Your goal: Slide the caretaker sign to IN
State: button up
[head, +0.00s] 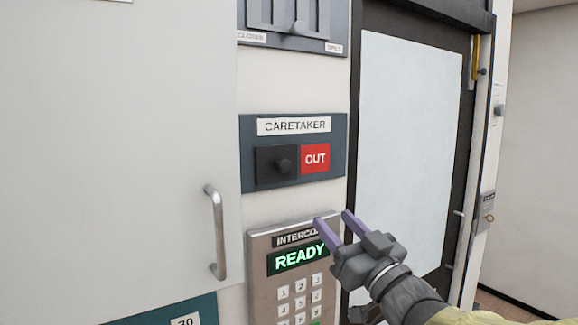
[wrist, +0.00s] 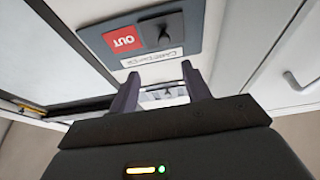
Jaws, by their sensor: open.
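The caretaker sign (head: 292,152) is a dark blue panel on the wall, with a white CARETAKER label on top. Its black slider (head: 276,164) with a round knob covers the left half of the window, and the red OUT field (head: 315,159) shows on the right. In the wrist view the sign appears upside down, with the knob (wrist: 164,37) beside the red OUT field (wrist: 123,39). My gripper (head: 334,220) is open and empty, below and to the right of the sign, in front of the intercom. It also shows in the wrist view (wrist: 159,82), apart from the sign.
The intercom (head: 262,263), reading READY, is just below the sign. Another slider panel (head: 288,18) is above it. A grey cabinet door with a metal handle (head: 215,232) is on the left. A dark-framed door (head: 412,130) with a pale pane is on the right.

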aim_at(286, 167)
jog(key=shift+s+a+r+y, duration=0.15)
jog(key=shift+s+r+y, duration=0.05)
jog(key=shift+r+y, duration=0.15)
jog(key=p+x, duration=0.8)
jog(key=x, duration=0.9)
jog(key=shift+w+a+p, duration=0.1)
jog(key=shift+w+p, duration=0.1)
jog(key=shift+p, duration=0.2)
jog(key=shift+c, duration=0.5)
grip_shut()
